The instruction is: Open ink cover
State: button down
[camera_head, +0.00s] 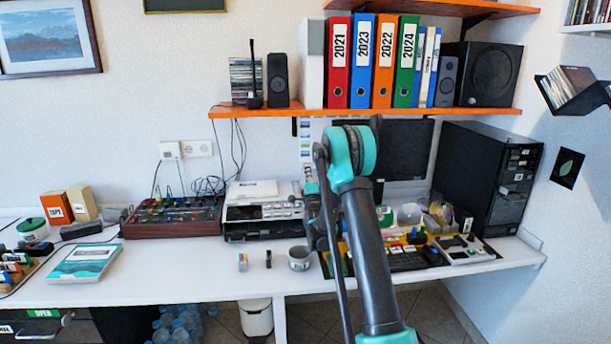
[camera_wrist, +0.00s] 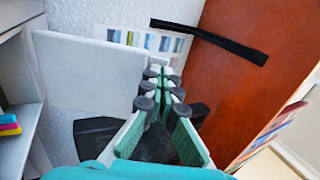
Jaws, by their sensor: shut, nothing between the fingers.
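The white and grey printer (camera_head: 262,212) stands on the desk against the wall, with a flat white panel (camera_head: 253,189) at its top. In the wrist view a plain white panel (camera_wrist: 88,72) stands left of my gripper (camera_wrist: 162,74). It looks like the printer's cover, but I cannot tell for sure how far it is open. The gripper's green fingers are shut and empty, a little right of this panel. I cannot tell whether they touch it. Yellow, pink and blue blocks (camera_wrist: 9,125) show at the left edge, beside white casing.
An orange shelf (camera_head: 380,111) with binders hangs above the desk; its orange surface (camera_wrist: 240,75) fills the right of the wrist view. A mixer (camera_head: 172,215) stands left of the printer. A grey mug (camera_head: 299,258) and small cartridges (camera_head: 243,262) sit in front.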

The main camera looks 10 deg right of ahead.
jog(key=shift+w+r, duration=0.1)
jog(key=shift+w, duration=0.1)
dwell(0.3)
jog(key=w+g, duration=0.1)
jog(key=w+r+g, duration=0.1)
jog(key=w, duration=0.1)
jog(key=w+r+g, duration=0.1)
jog(key=w, duration=0.1)
jog(key=shift+w+r, duration=0.2)
jog(key=shift+w, duration=0.05)
jog(key=shift+w+r, duration=0.25)
jog(key=shift+w, duration=0.9)
